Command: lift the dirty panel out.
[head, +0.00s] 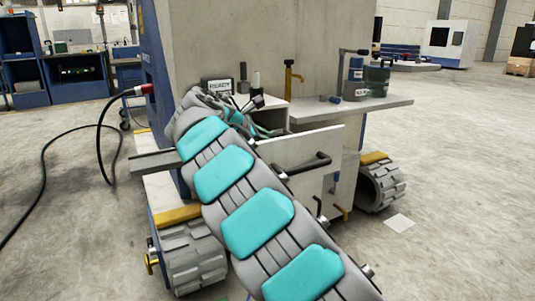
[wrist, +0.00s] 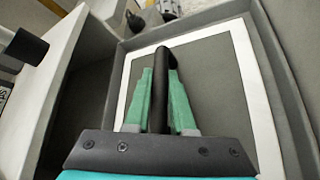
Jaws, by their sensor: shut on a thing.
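The dirty panel (wrist: 212,85) is a grey-brown plate with a white border, seen in the wrist view. It lies inside a grey-walled tray (wrist: 285,85). A black bar handle (wrist: 161,52) runs up the panel's middle. My gripper (wrist: 160,72) has its green fingers on both sides of this handle and is shut on it. In the head view, my arm hides most of the gripper (head: 268,131), and the panel cannot be made out. I cannot tell whether the panel is raised from the tray floor.
A pale drawer front (head: 300,150) with a black pull (head: 306,165) stands before the machine. A shelf (head: 365,107) on the right holds dark containers (head: 376,78). A brass tap-like fitting (head: 289,77) stands behind. A black hose (head: 98,130) hangs at left. Open floor lies on the right.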

